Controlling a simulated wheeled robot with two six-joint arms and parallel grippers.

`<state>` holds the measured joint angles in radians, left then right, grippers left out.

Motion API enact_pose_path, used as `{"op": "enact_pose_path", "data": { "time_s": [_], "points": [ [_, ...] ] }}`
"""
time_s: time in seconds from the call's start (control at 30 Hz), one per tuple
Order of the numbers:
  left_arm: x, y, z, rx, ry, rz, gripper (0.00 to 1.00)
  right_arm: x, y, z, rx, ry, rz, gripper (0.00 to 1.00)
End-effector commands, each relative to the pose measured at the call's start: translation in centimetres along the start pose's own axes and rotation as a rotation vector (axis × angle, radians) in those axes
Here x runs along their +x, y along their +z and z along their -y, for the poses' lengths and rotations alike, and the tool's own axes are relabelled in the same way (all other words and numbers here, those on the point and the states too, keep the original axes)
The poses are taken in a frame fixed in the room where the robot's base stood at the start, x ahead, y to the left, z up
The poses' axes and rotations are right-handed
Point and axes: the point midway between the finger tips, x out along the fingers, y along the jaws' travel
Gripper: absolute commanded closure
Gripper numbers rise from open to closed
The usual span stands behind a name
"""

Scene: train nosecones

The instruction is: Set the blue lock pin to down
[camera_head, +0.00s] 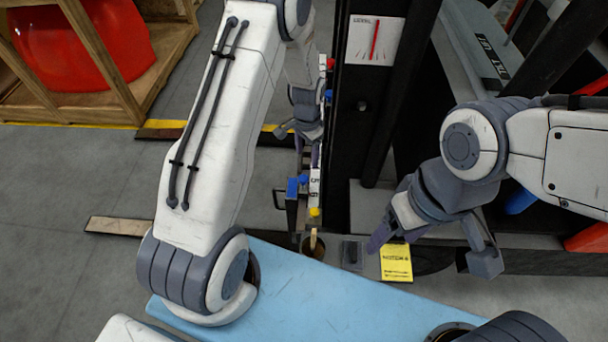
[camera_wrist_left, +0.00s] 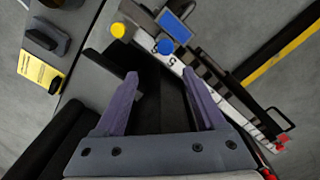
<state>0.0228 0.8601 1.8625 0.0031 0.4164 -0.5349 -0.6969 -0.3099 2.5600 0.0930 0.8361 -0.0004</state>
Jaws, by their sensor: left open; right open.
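A small round blue knob (camera_head: 303,180), which looks like the blue lock pin, sits by a white numbered strip on the dark post assembly. It shows larger in the left wrist view (camera_wrist_left: 165,46), beside a blue rectangular block (camera_wrist_left: 174,27). Whether it is up or down I cannot tell. My left gripper (camera_wrist_left: 162,78) is open and empty, its purple fingers pointing toward the knob but apart from it. My right gripper (camera_head: 430,250) is open and empty near the yellow note.
A yellow knob (camera_head: 315,212) sits near the blue one. A yellow note (camera_head: 396,262) and a dark block (camera_head: 352,254) lie beyond the light blue surface (camera_head: 330,300). A black post (camera_head: 358,130) carries a card with a red lever (camera_head: 374,40). A black handle (camera_wrist_left: 272,116) sticks out from the rail.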

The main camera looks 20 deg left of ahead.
Motion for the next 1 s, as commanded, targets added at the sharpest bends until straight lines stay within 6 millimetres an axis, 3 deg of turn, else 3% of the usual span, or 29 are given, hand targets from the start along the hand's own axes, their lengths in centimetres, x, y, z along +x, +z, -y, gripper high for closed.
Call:
{"op": "enact_pose_path", "data": {
  "time_s": [0.13, 0.7, 1.0],
  "points": [
    [2.1, 0.4, 1.2, -0.004, 0.0, 0.003, 0.28, 0.1, 0.0, 0.0, 0.0, 0.0, 0.0, 0.29],
    [11.0, 0.5, 1.2, -0.004, 0.001, 0.005, 0.28, -0.3, 0.0, 0.0, 0.0, 0.0, 0.0, 0.29],
    [12.3, 0.4, 1.2, -0.004, 0.0, 0.002, 0.28, -0.3, 0.0, 0.0, 0.0, 0.0, 0.0, 0.29]
  ]
}}
